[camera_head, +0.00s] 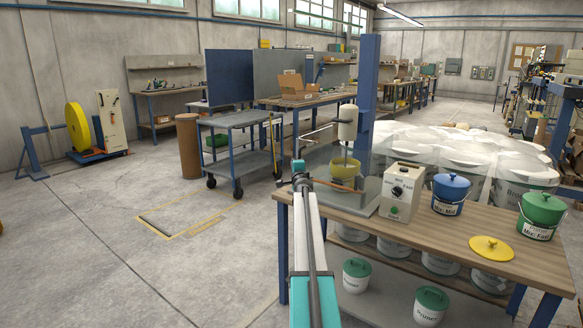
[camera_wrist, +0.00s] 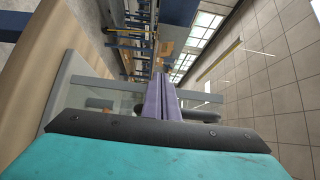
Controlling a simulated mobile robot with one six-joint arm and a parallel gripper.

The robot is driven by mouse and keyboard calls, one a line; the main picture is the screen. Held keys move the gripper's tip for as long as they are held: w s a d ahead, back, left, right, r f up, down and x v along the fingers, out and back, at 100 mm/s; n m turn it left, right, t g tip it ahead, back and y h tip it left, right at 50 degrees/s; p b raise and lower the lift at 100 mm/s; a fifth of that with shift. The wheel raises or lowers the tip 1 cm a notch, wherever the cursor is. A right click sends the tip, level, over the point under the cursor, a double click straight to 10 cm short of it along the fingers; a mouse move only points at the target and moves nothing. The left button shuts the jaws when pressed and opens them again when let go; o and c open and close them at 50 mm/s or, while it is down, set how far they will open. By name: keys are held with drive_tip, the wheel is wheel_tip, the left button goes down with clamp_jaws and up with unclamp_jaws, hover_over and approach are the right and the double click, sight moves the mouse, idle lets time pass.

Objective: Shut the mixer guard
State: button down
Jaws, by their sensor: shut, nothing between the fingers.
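The mixer (camera_head: 348,122) stands at the left end of the wooden bench, its pale head on a blue column (camera_head: 368,85). A yellow bowl (camera_head: 343,172) sits under the head. A clear guard pane with a grey frame shows in the wrist view (camera_wrist: 93,83), left of the fingers; how far it stands open I cannot tell. My gripper (camera_head: 299,168) is at the mixer's left side and looks shut and empty. Its purple fingers (camera_wrist: 160,88) lie together in the wrist view. Whether they touch the guard is unclear. My arm hides part of the mixer's left side.
A control box (camera_head: 401,191) stands right of the mixer. A blue-lidded pail (camera_head: 451,190), a green-lidded pail (camera_head: 540,215) and a yellow lid (camera_head: 491,248) are on the bench (camera_head: 440,232). White buckets fill the area behind. A grey cart (camera_head: 240,122) stands left; the floor there is open.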

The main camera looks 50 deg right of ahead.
drive_tip(key=s+a+p, duration=0.1)
drive_tip(key=a+p, duration=0.2)
drive_tip(key=a, duration=1.1)
drive_tip(key=shift+s, duration=0.2)
idle(0.3)
